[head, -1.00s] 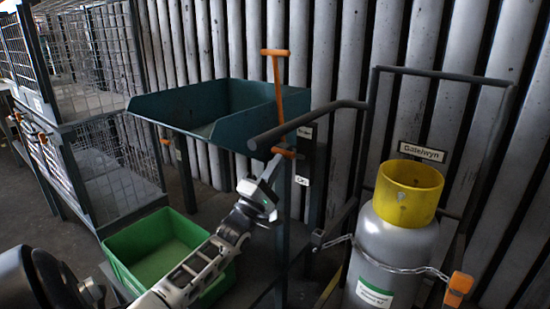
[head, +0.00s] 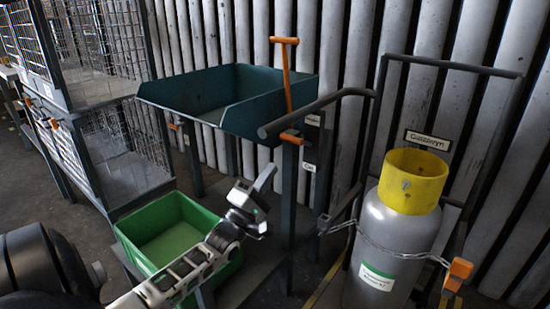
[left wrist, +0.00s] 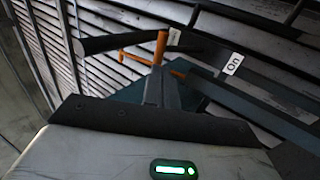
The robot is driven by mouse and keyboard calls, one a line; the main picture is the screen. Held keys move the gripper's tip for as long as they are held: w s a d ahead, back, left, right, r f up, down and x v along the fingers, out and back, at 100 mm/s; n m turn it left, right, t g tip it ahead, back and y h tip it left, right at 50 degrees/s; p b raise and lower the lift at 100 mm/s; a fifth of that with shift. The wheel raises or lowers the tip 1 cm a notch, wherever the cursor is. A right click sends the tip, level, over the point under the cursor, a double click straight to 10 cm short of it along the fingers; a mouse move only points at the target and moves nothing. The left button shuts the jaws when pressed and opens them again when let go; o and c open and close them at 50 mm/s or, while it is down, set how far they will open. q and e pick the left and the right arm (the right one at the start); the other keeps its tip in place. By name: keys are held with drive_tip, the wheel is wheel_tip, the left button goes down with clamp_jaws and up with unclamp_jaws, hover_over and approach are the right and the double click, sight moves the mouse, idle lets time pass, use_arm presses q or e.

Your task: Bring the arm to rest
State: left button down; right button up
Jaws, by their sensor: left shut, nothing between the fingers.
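My left arm comes in from the lower left of the head view. My left gripper (head: 266,178) is at its end, pointing up and to the right, shut and empty. It hangs in front of and below the teal hopper (head: 167,94), clear of the orange grip (head: 291,138) on the post. My right gripper is not in view.
A green bin (head: 205,212) stands below the hopper, close to my forearm. A grey gas cylinder with a yellow collar (head: 412,182) stands chained on the right. A dark handle bar (head: 312,110) juts out near the post. Mesh cages (head: 125,150) stand at the left.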

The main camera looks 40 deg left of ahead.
use_arm(q)
drive_tip(key=v, duration=0.6)
drive_tip(key=shift+s+f, duration=0.3)
drive_tip(key=shift+f, duration=0.05)
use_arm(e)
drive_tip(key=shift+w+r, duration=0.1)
